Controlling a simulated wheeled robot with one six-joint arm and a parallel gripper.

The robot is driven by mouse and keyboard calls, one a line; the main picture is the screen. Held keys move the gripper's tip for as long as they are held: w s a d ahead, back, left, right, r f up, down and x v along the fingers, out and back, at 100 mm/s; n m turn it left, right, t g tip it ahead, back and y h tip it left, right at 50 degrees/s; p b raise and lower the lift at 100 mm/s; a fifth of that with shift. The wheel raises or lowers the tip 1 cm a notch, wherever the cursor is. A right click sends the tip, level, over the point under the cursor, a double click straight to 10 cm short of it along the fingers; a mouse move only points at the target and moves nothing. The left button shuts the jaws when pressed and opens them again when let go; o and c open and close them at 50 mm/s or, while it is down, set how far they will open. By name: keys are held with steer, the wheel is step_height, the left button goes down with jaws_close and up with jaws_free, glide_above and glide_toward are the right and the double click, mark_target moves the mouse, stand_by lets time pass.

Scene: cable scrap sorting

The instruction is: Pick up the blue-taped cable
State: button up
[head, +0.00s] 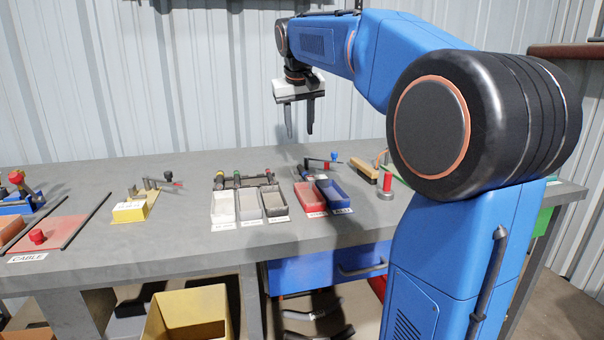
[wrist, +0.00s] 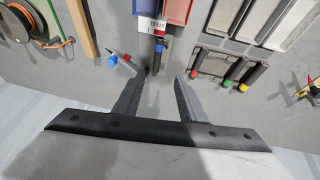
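My gripper (head: 300,132) is open and empty, pointing down above the back of the bench. In the wrist view its two fingers (wrist: 162,80) stand apart over the grey bench top. A short dark cable with a blue band (wrist: 160,46) lies between and beyond the fingertips, beside the ends of the red and blue bins. It is below the fingers and appears untouched. In the head view a small dark piece behind those bins may be the same cable, but it is too small to tell.
Cables with red, green and yellow bands (wrist: 228,72) lie in a rack behind the grey bins (head: 249,207). The red bin (head: 309,200) and blue bin (head: 333,194) stand to their right. A clamp-like tool with a blue knob (wrist: 112,60) is close to one finger.

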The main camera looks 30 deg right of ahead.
glide_above(303, 170)
steer(key=s+a, duration=0.2)
step_height(303, 170, down, 9)
steer(key=shift+f, duration=0.15)
steer(key=shift+s+d+x, duration=0.1)
steer(key=shift+d+x, duration=0.05)
steer(key=shift+x, duration=1.2)
steer(key=shift+s+d+x, duration=0.1)
steer(key=shift+x, duration=1.25)
jaws_close()
